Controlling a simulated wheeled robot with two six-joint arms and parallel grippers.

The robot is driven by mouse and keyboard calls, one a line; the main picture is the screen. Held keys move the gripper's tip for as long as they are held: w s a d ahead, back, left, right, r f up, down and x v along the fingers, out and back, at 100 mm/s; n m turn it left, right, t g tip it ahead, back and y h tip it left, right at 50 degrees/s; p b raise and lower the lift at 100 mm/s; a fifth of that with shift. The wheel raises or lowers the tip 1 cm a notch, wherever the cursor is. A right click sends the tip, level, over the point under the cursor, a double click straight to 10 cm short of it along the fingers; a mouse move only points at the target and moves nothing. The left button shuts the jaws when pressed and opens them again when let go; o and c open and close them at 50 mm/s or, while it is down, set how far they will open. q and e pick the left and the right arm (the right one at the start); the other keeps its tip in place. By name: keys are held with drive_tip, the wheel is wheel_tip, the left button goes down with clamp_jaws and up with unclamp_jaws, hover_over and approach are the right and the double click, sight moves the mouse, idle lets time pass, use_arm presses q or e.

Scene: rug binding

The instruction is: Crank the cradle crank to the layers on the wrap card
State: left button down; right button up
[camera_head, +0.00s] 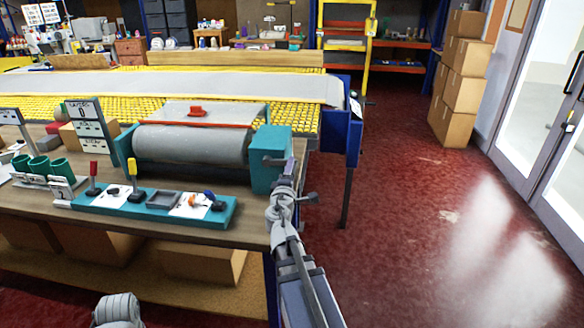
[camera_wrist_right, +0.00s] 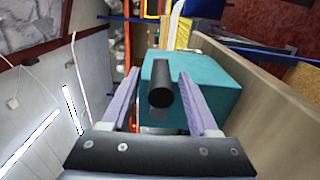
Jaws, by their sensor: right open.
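The teal cradle (camera_head: 269,168) stands at the table's right end and carries a grey roll (camera_head: 190,146). The crank's dark handle (camera_head: 276,161) sticks out from the teal end box. In the right wrist view the black round crank handle (camera_wrist_right: 161,88) points toward the camera, between the two lavender fingers of my right gripper (camera_wrist_right: 163,98). The fingers stand apart, with gaps showing on both sides. My right gripper (camera_head: 289,172) also shows beside the box in the head view. A sign stand (camera_head: 85,118) reads LAYERS and 0; its smaller lines are unclear.
A teal tray (camera_head: 228,212) with a red and a yellow lever lies in front of the roll. Green cups (camera_head: 40,164) stand at the left. A blue table post (camera_head: 341,135) is close behind the cradle. Red floor at the right is open, up to stacked boxes (camera_head: 463,72).

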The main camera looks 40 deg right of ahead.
drive_tip(key=v, duration=0.4)
drive_tip(key=shift+s+a, duration=0.2)
drive_tip(key=shift+a, duration=0.05)
idle(1.4)
